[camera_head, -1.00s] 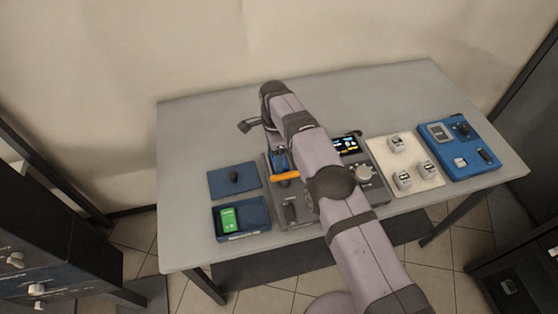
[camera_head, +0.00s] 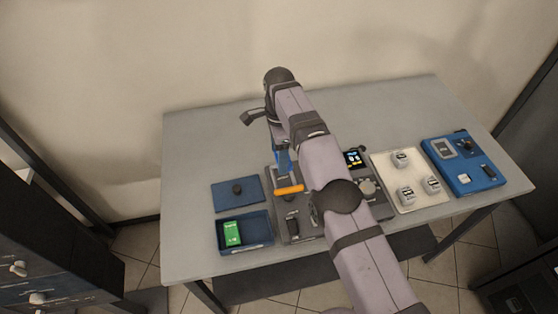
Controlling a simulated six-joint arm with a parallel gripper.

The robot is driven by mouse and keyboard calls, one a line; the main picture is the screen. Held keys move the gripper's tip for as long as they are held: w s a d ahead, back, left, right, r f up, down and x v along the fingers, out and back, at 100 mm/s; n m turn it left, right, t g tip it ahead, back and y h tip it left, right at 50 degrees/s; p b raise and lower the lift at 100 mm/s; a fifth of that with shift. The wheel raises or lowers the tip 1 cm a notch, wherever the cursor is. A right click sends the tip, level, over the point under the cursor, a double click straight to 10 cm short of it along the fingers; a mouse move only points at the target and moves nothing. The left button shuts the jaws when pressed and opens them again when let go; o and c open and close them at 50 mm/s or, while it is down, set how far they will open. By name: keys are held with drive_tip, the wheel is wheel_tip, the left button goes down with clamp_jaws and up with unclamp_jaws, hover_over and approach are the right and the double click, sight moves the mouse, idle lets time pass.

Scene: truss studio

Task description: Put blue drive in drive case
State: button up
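My gripper (camera_head: 279,140) points down above the left part of a dark grey device in the middle of the table. A narrow blue upright piece (camera_head: 283,160), which looks like the blue drive, shows right below my gripper and behind an orange bar (camera_head: 289,190). My fingers are too small and too covered to tell whether they are shut on it. The drive case (camera_head: 260,241) is an open dark blue box left of the device, with a green drive (camera_head: 232,233) in its left part. Its right part looks empty.
A blue lid (camera_head: 222,199) with a dark knob lies behind the case. The grey device (camera_head: 304,229) has a screen and a knob at right. Further right are a cream tray (camera_head: 407,165) with white blocks and a blue panel (camera_head: 456,180). The table's back strip is clear.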

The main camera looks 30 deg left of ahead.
drive_tip(key=shift+r+p, duration=0.85)
drive_tip(key=shift+r, duration=0.3)
